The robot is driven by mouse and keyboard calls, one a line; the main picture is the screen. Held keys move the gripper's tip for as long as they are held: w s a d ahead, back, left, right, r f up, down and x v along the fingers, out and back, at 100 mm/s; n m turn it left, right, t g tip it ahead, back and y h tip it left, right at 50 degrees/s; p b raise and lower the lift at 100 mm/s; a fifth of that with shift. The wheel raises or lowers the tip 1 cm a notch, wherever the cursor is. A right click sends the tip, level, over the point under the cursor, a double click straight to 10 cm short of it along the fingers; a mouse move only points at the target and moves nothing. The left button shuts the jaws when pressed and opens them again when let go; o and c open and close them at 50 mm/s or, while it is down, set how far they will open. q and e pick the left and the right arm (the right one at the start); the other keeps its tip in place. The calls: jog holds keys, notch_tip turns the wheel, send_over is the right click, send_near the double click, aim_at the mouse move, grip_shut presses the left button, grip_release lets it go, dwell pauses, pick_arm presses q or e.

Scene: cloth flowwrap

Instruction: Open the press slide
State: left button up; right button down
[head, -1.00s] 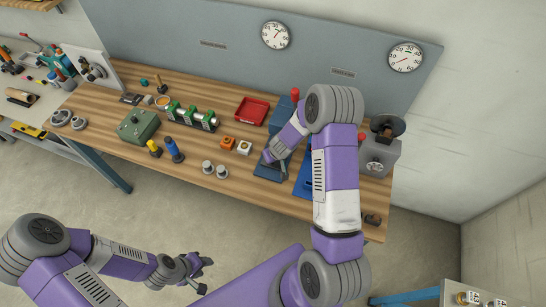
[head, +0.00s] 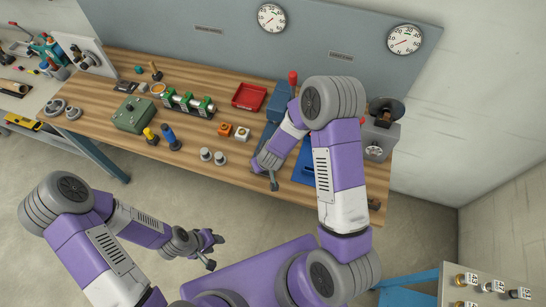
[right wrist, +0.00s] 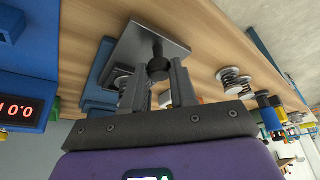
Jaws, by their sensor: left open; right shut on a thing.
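The blue press (head: 281,96) with a red-knobbed lever (head: 292,77) stands at the back right of the bench; my right arm partly covers it. Its slide is a grey metal plate (right wrist: 140,48) with a dark round knob (right wrist: 158,70), seen in the right wrist view. The plate sticks out from the blue base (right wrist: 103,72). My right gripper (right wrist: 157,82) is shut on the knob; in the head view this gripper (head: 268,172) is near the bench's front edge. My left gripper (head: 210,249) is open and empty, in front of the bench.
Two grey capped parts (head: 213,156) stand left of my right gripper. Orange (head: 225,130) and white (head: 242,134) blocks and a red tray (head: 249,97) lie behind them. A blue device with a red display (right wrist: 22,105) is close beside the press.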

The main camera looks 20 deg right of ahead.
jog(key=c, duration=0.9)
grip_release()
jog(key=p+v, duration=0.2)
jog(key=v, duration=0.5)
jog(key=shift+r, duration=0.3)
